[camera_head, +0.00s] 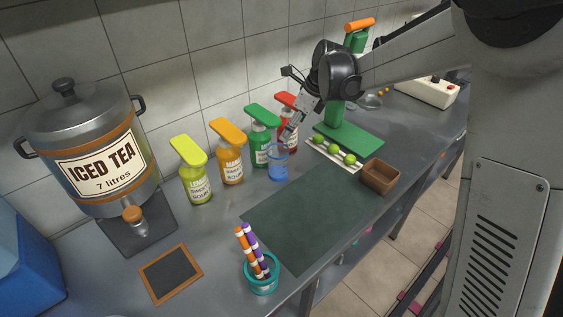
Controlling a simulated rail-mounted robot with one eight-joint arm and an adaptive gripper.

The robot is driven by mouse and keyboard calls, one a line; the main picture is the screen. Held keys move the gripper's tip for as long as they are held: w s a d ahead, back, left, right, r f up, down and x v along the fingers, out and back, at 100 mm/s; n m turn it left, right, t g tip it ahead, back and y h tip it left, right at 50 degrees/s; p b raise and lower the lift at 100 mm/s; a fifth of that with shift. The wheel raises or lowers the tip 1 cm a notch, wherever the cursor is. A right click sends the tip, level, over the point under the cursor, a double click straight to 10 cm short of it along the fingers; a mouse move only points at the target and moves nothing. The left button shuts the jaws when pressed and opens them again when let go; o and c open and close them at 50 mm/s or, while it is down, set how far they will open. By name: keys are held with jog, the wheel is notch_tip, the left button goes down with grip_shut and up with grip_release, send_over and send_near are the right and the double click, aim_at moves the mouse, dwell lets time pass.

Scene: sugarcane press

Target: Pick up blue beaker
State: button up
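The blue beaker (278,168) is a small, see-through cup standing upright on the grey counter, in front of the green and red bottles.
Yellow (193,172), orange (230,155), green (262,140) and red (287,115) bottles line the wall. A green press (350,135), limes (334,149) and a brown box (380,177) stand right. A dark mat (310,220) lies clear in front. An iced tea dispenser (90,150) stands left.

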aim_at(278, 151)
jog(key=x, duration=1.3)
jog(key=shift+w+a, duration=0.1)
jog(key=c, duration=1.8)
jog(key=shift+c, duration=0.2)
jog(key=shift+r, duration=0.15)
